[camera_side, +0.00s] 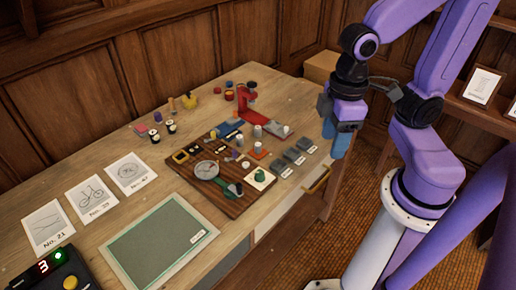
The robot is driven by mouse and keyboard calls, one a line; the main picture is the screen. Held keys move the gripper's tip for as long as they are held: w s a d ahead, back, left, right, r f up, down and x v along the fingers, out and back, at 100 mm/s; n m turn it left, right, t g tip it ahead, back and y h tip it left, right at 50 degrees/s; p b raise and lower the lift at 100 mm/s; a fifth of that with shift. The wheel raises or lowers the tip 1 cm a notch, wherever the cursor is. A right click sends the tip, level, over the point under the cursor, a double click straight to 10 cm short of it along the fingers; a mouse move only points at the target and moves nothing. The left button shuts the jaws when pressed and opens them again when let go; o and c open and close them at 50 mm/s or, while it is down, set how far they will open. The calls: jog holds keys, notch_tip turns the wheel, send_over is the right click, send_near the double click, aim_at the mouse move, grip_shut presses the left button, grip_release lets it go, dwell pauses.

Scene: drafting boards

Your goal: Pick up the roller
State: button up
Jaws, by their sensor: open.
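My gripper (338,148) hangs at the right, with blue fingers pointing down, beyond the right edge of the wooden table (90,245). It is open and apart from everything on the table; nothing shows between its fingers. A dark brown board (222,204) in the middle of the table holds many small tools. On it, a dark green handled piece (231,188) lies beside a round grey disc (206,170); it may be the roller, but it is too small to be sure. My gripper is to the right of and above the board.
A green mat (160,245) lies at the front. Picture cards (88,199) lie at the left, above a box with a yellow button (70,283). A red stand (245,98), small jars (171,127) and grey blocks (292,155) crowd around the board.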

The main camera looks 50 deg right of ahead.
jog(key=w+a+m, duration=0.1)
jog(key=w+m, duration=0.7)
jog(key=w, duration=0.1)
jog(key=m, duration=1.7)
send_over(258, 144)
notch_tip(258, 144, down, 7)
jog(key=f, duration=1.1)
jog(key=shift+s+a+f, duration=0.1)
jog(key=shift+s+a, duration=0.15)
jog(key=shift+w+d+f, duration=0.1)
jog(key=shift+d+f, duration=0.05)
jog(key=shift+f, duration=1.15)
jog(key=shift+w+d+f, duration=0.1)
jog(key=shift+f, duration=1.2)
jog(key=shift+c, duration=0.3)
grip_shut()
